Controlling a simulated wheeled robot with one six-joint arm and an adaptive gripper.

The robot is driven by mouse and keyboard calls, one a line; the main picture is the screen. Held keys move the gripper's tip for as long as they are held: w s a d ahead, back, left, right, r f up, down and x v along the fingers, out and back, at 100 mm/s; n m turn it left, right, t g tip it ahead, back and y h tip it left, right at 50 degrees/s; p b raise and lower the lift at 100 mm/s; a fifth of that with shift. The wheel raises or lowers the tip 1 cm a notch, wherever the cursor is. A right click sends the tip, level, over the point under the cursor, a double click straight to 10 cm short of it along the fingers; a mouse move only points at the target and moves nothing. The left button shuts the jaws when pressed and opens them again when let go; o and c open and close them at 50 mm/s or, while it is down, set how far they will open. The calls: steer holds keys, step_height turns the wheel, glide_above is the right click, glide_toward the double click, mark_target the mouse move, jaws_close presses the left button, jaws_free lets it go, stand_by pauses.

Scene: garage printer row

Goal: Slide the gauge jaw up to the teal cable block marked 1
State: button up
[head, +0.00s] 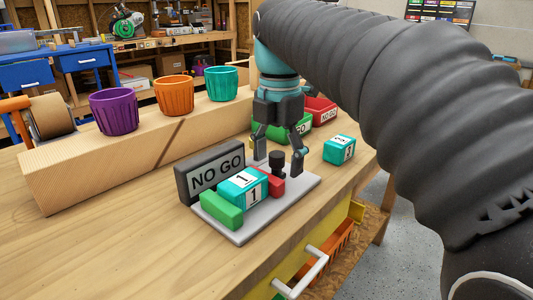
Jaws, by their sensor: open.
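The teal cable block marked 1 (254,197) lies on the gauge's pale grey base plate (240,234), between a green block (221,209) and the red jaw (276,187). The red jaw carries a black knob (277,159). The jaw is very close to the teal block; I cannot tell whether they touch. My gripper (276,165) points down at the knob, its fingers open and spread on either side of it. The far finger's tip is partly hidden near the NO GO sign (215,173).
A second teal block (339,149) stands right of the gauge. A green bin (268,126) and a red NO GO bin (321,109) stand behind my gripper. A wooden beam (100,165) with purple, orange and teal pots runs along the left. The front-left bench top is clear.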

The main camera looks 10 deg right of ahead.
mark_target(278, 153)
steer(key=shift+r, duration=0.1)
steer(key=shift+r+p, duration=1.65)
steer(key=shift+r, duration=1.25)
step_height(278, 153, up, 8)
steer(key=shift+f, duration=0.25)
steer(key=shift+s, duration=0.1)
